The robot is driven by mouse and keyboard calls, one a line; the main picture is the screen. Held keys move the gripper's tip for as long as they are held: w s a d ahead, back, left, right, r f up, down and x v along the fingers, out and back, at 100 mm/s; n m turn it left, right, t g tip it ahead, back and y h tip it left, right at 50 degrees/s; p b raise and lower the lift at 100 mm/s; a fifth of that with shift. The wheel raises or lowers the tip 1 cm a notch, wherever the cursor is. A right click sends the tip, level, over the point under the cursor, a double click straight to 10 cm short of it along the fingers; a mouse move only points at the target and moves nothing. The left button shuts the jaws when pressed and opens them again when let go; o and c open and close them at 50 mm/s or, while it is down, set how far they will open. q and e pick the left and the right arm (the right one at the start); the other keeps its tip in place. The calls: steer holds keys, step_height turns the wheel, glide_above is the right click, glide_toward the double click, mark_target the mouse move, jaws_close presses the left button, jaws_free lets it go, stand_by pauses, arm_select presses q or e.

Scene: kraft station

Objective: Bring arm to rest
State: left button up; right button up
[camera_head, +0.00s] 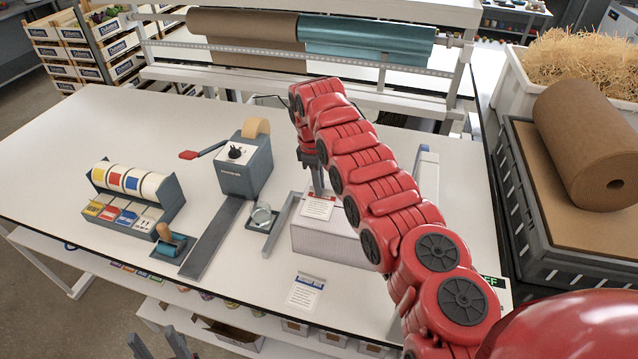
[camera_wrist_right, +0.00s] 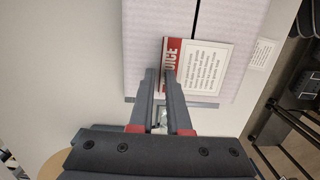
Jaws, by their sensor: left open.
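My right arm reaches in from the lower right in the head view, with its gripper (camera_head: 318,190) pointing down over the white box (camera_head: 325,243). The invoice card (camera_head: 317,208), white with a red strip, lies on the box top by the fingertips. In the right wrist view, the fingers (camera_wrist_right: 161,80) have a narrow gap, and one overlaps the edge of the card (camera_wrist_right: 205,68). Whether they touch it I cannot tell. My left gripper (camera_head: 160,345) is open and empty at the bottom edge of the head view, in front of the table.
The white table (camera_head: 60,140) holds a label dispenser (camera_head: 135,198), a tape machine (camera_head: 244,165), a blue-roller tool (camera_head: 170,243) and a small glass dish (camera_head: 262,217). A paper-roll rack stands behind. A grey crate (camera_head: 565,265) with a brown roll (camera_head: 590,140) stands right.

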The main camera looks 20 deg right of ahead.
steer(key=shift+o, duration=1.2)
steer(key=shift+r, duration=2.25)
